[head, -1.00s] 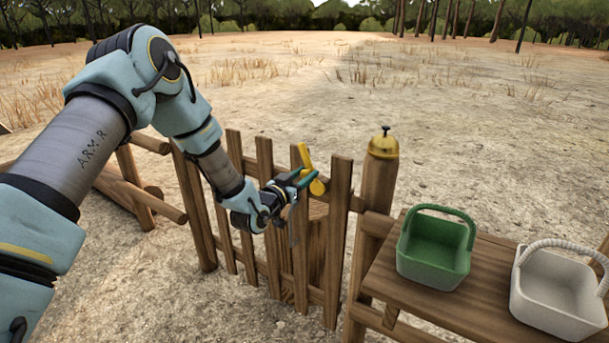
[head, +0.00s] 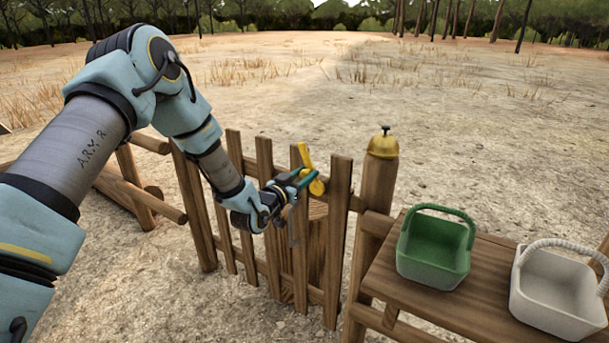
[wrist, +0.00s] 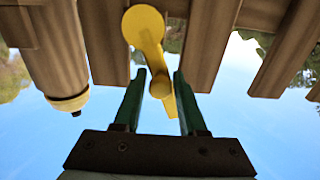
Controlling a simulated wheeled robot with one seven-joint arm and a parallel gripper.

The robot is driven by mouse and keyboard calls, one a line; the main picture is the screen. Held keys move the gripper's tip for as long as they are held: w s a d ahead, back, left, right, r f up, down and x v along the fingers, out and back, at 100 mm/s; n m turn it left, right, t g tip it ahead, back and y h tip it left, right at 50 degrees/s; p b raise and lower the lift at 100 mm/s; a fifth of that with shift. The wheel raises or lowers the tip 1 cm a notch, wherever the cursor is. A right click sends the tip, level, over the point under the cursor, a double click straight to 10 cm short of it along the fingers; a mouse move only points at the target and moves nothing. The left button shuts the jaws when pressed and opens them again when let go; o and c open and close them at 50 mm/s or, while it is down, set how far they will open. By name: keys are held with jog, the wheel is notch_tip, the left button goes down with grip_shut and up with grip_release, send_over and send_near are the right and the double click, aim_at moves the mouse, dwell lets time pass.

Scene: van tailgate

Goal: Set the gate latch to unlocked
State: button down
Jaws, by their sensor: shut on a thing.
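The yellow gate latch (head: 305,155) is on the wooden gate (head: 265,215), near its right side. Its lever stands upward with a slight tilt in the head view. In the wrist view, which is upside down, the round latch hub (wrist: 143,27) and its lever show, with the lever end between the green fingers. My gripper (head: 307,179) is at the latch, shut on the lever, with one finger (wrist: 134,98) on each side of it. The fingers hide part of the latch in the head view.
A wooden bench (head: 425,305) holds a green basket (head: 432,272) and a white basket (head: 550,318). A stump (head: 317,240) is behind the gate. Open dry ground lies beyond.

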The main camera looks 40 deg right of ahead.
jog(key=shift+w+a+f+b, duration=0.1)
jog(key=shift+w+b, duration=0.15)
jog(key=shift+b, duration=0.05)
jog(key=shift+b, duration=0.35)
jog(key=shift+s+r+m, duration=0.1)
jog(key=shift+r+m, duration=0.1)
jog(key=shift+m, duration=0.2)
jog(key=c, duration=0.7)
grip_release()
jog(key=shift+o, duration=0.5)
jog(key=shift+s, duration=0.15)
jog(key=b+v, duration=0.3)
jog(key=v, duration=0.7)
jog(key=shift+a, duration=0.3)
